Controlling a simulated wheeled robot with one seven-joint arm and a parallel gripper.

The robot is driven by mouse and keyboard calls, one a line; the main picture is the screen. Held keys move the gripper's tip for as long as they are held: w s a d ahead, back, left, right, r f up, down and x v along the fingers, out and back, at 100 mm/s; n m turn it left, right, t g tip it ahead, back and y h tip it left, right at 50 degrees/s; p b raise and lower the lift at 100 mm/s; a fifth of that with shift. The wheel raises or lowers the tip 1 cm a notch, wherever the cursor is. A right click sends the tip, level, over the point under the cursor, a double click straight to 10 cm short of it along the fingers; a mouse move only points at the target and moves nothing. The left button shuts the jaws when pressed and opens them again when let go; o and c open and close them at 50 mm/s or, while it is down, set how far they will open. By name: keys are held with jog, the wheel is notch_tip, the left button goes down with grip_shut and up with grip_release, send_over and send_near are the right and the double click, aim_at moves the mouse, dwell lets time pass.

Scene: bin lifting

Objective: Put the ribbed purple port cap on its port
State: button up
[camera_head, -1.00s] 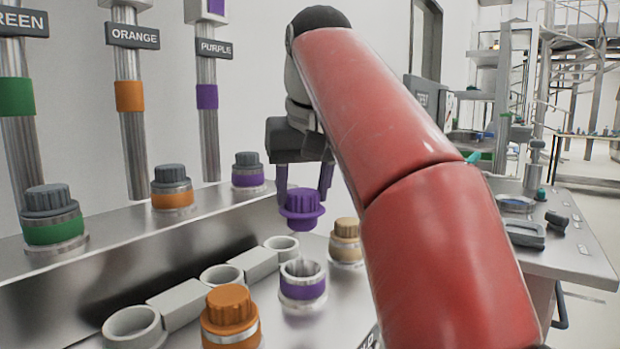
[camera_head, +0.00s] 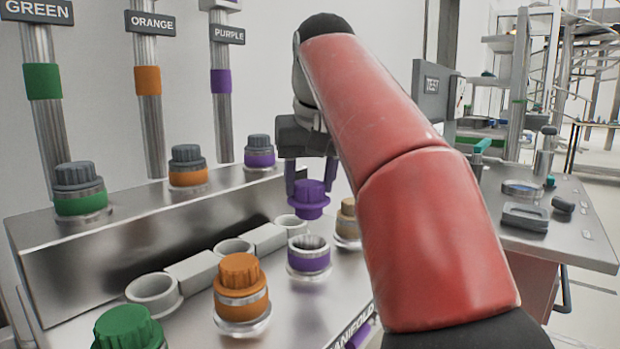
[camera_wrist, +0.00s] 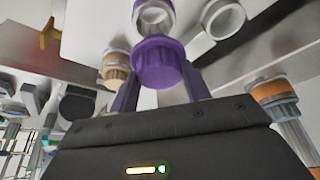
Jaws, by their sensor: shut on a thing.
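The ribbed purple port cap (camera_head: 310,199) is held between the fingers of my gripper (camera_head: 311,180), roughly upright. It also shows large in the wrist view (camera_wrist: 158,63), between the two dark fingers. The open purple-banded port (camera_head: 309,262) stands on the metal manifold below the cap. In the head view a gap shows between cap and port. In the wrist view the port (camera_wrist: 154,15) shows just beyond the cap, which hides part of it.
Orange (camera_head: 241,290), green (camera_head: 128,328) and tan (camera_head: 348,222) capped ports stand near the open port. Empty grey cups (camera_head: 154,292) line the row behind. A raised shelf holds grey-capped ports (camera_head: 187,168). A side bench (camera_head: 560,230) is at right.

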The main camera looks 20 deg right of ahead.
aim_at(313, 196)
jog(key=shift+f+b, duration=0.9)
jog(key=shift+f, duration=0.55)
jog(key=shift+f, duration=0.1)
jog(key=shift+f+b, duration=0.85)
jog(key=shift+f, duration=0.1)
jog(key=shift+f+b, duration=0.55)
jog(key=shift+f, duration=0.6)
jog(key=o, duration=1.2)
jog(key=shift+o, duration=0.2)
jog(key=shift+r, duration=0.15)
jog(key=p+v, duration=0.3)
jog(key=v, duration=0.4)
jog(key=shift+s+r, duration=0.15)
jog(key=shift+r, duration=0.15)
